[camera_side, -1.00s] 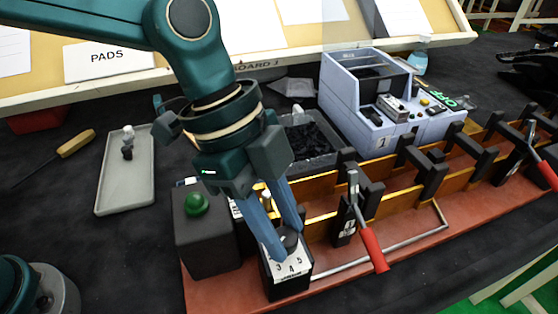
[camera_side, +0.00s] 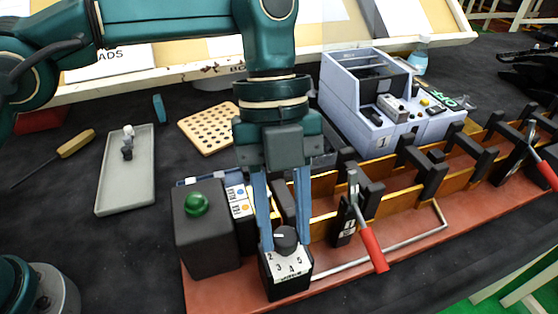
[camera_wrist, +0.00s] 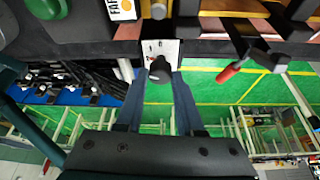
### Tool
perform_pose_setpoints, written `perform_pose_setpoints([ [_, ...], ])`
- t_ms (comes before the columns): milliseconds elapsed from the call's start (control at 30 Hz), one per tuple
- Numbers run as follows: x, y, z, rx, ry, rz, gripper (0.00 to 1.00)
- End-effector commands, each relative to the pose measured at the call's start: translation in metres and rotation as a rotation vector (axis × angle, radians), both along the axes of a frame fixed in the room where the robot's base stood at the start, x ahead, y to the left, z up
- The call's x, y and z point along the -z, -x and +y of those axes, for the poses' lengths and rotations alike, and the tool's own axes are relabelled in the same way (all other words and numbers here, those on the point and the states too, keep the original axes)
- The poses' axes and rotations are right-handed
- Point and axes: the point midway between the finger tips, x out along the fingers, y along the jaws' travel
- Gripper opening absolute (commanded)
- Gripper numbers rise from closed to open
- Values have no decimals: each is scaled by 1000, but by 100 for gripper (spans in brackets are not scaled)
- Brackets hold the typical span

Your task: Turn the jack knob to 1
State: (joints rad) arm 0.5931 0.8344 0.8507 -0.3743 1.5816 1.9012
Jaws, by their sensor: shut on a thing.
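The jack knob (camera_side: 286,238) is a round dark knob with a short pale mark, on a black box with a white dial plate (camera_side: 290,268) at the front of the red base. The digits 2, 3, 4 and 5 show on the plate; I cannot make out a 1. The pale mark is toward the knob's left side. My gripper (camera_side: 285,240) points down, with one blue finger on each side of the knob, shut on it. In the wrist view the knob (camera_wrist: 159,70) sits between the fingertips, and the plate is partly hidden behind it.
A dark box with a green button (camera_side: 196,204) stands close left of the dial. A red-handled lever (camera_side: 372,248) stands to the right, beside a metal rod. Black and amber rails run along the red base (camera_side: 345,277). A grey tray (camera_side: 125,185) lies at the left.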

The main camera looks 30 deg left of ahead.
Motion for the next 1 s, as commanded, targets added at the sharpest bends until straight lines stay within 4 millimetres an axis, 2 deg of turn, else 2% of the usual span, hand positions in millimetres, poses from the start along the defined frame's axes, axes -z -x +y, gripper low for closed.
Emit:
perform_pose_setpoints([
  [400,1,-1,0,135,-4,-3,0],
  [1000,0,-1,1,170,-6,-1,0],
])
